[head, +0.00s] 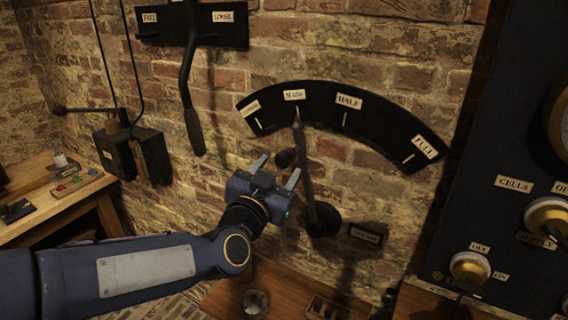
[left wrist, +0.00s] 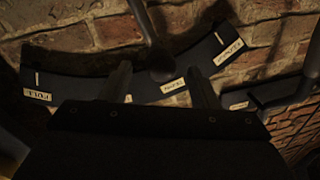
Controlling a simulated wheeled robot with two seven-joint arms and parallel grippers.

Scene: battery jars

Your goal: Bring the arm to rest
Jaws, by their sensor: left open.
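My left gripper (head: 276,170) is open and empty in the head view, raised in front of the brick wall with its fingers pointing up and away. It is just left of a black lever (head: 308,170) whose tip points at the second label from the left on a curved black scale (head: 372,122). In the left wrist view the open fingers (left wrist: 162,85) show with the scale (left wrist: 95,78) and the round knob (left wrist: 162,66) beyond. My right gripper is not in view.
A second lever (head: 188,90) hangs from a black plate at the upper left. A dark wall box (head: 118,155) and a wooden table (head: 50,205) are at the left. A dark panel with dials (head: 468,267) stands at the right. A wooden surface (head: 280,285) is below.

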